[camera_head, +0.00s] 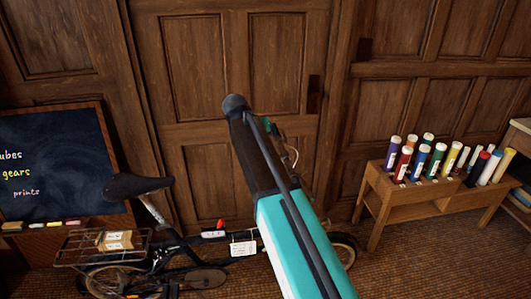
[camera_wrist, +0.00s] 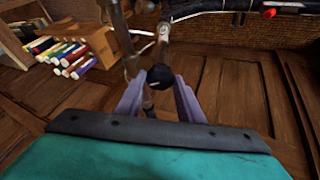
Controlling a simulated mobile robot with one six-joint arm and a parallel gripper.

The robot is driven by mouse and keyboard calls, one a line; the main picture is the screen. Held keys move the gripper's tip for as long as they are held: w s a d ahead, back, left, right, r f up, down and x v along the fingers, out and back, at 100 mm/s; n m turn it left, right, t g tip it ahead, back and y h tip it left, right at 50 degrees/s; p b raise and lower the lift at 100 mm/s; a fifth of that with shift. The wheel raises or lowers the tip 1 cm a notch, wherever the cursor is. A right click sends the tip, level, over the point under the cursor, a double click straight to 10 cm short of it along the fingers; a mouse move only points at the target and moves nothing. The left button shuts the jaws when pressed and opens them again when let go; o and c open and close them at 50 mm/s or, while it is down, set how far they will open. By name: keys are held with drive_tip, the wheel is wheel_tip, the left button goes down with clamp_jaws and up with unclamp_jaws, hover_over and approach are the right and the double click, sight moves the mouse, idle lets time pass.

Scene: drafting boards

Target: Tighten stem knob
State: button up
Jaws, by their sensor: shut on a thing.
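The stem knob (camera_wrist: 160,74) is a small dark round knob on the bicycle's pale metal stem (camera_wrist: 163,40), in the middle of the wrist view. My gripper (camera_wrist: 160,84) has its two pale purple fingers on either side of the knob, shut on it. How far the knob is turned cannot be told. In the head view the dark folding bicycle (camera_head: 205,277) stands upright before the panelled wall. My teal arm covers the stem area there and hides the knob and my gripper.
A wooden rack (camera_head: 385,205) with several coloured tubes stands right of the bicycle. A chalkboard (camera_head: 60,165) leans at the left. The bicycle carries a saddle (camera_head: 137,186), a parcel (camera_head: 115,240) on its rear rack and a white tag (camera_head: 243,249).

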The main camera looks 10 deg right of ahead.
drive_tip(key=shift+a+m+h+b, duration=0.1)
drive_tip(key=shift+m+h+b, duration=0.35)
drive_tip(key=shift+m, duration=0.75)
drive_tip(key=o, duration=1.1)
drive_tip(key=shift+c, duration=0.2)
drive_tip(key=shift+r, duration=0.1)
drive_tip(key=b+v, duration=0.2)
drive_tip(key=v, duration=1.1)
drive_tip(key=shift+r, duration=0.35)
drive_tip(key=shift+a, duration=0.1)
